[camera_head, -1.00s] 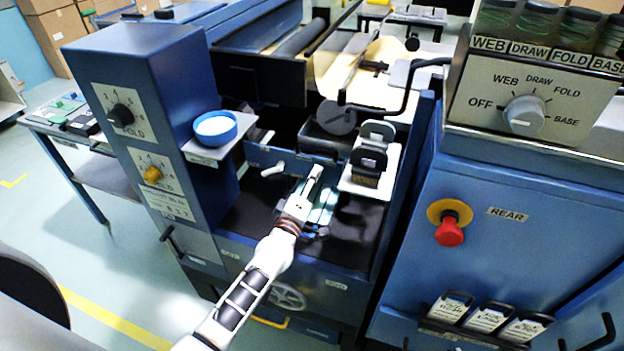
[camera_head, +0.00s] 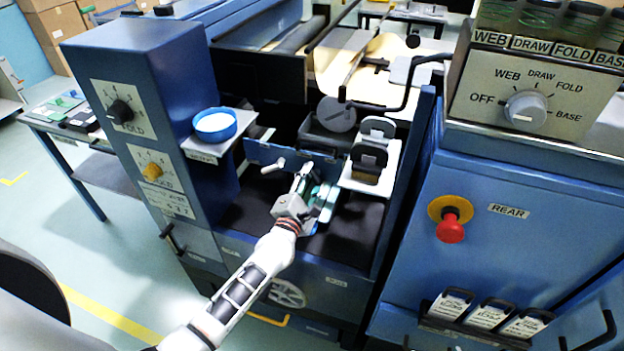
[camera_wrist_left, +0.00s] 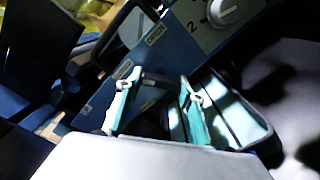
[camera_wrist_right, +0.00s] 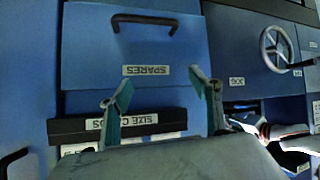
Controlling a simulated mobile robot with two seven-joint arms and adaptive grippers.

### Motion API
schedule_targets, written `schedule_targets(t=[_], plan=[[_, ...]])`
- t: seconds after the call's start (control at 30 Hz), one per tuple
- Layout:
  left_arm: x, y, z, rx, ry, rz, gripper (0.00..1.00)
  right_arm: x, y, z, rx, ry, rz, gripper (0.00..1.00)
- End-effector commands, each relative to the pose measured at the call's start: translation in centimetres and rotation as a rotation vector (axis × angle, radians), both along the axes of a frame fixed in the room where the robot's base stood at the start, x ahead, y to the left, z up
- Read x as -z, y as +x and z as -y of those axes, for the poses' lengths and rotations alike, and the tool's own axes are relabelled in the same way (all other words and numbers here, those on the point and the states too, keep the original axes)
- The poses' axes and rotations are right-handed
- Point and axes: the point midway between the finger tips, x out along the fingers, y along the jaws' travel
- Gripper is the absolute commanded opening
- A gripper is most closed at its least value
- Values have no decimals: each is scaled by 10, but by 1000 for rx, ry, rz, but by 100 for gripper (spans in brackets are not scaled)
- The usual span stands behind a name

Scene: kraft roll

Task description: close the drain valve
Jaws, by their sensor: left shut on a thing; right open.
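No part in view is legibly labelled as the drain valve. A small pale grey lever (camera_head: 273,166) sticks out from the blue panel inside the machine bay in the head view. My left gripper (camera_head: 306,178) is just right of this lever, low in the bay and apart from it. In the left wrist view my left gripper (camera_wrist_left: 160,80) is shut on a dark part between its teal-padded fingers; what it belongs to is unclear. My right gripper (camera_wrist_right: 162,98) is open and empty, facing the blue drawer front marked SPARES (camera_wrist_right: 145,45).
A blue round dish (camera_head: 215,125) sits on a shelf left of the bay. Black-handled blocks (camera_head: 370,155) stand on a pale shelf at its right. A red stop button (camera_head: 450,228) is on the right cabinet. A grey handwheel (camera_head: 287,292) is below the bay.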

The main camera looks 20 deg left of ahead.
Motion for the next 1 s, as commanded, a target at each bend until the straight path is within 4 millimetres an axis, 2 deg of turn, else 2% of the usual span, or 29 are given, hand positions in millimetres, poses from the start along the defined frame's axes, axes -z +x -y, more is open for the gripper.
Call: schedule_targets(t=[0.4,0.97,1.0], plan=[[1,0,1,0,-191,-7,17,3,0,0,0,0,1,63],[1,0,1,0,-221,-8,17,2,1,0,0,1,5,63],[1,0,1,0,-221,-8,46,2,1,0,0,1,5,63]])
